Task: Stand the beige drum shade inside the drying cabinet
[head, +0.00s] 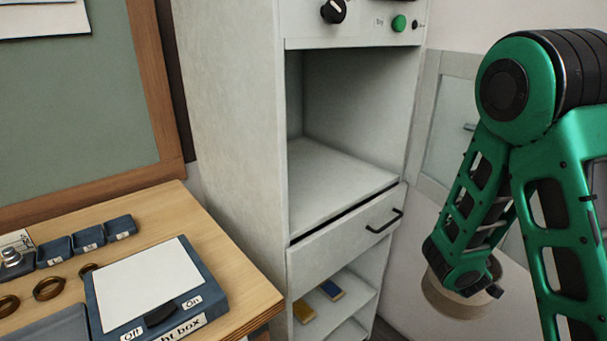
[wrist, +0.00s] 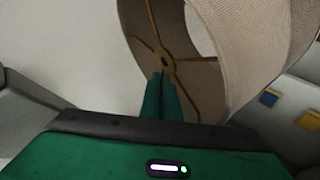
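The beige drum shade (wrist: 262,50) fills the upper right of the wrist view, tilted, with its inner spokes and centre ring facing the camera. My gripper (wrist: 162,88) has its two green fingers close together at the spokes by the ring, and the shade hangs from them. In the head view the shade (head: 452,300) shows low on the right, partly behind my green arm, which hides the fingers there. The white drying cabinet (head: 228,110) stands in the middle of the head view. Its upper compartment (head: 335,180) is open in front and looks empty. The shade is outside, to its right.
A front panel with a black handle (head: 384,221) lies below the compartment. A lower shelf holds a yellow block (head: 303,311) and a blue block (head: 332,290). A wooden bench (head: 225,270) with a light box (head: 150,290) and brown rings (head: 48,288) stands left. A wall is behind my arm.

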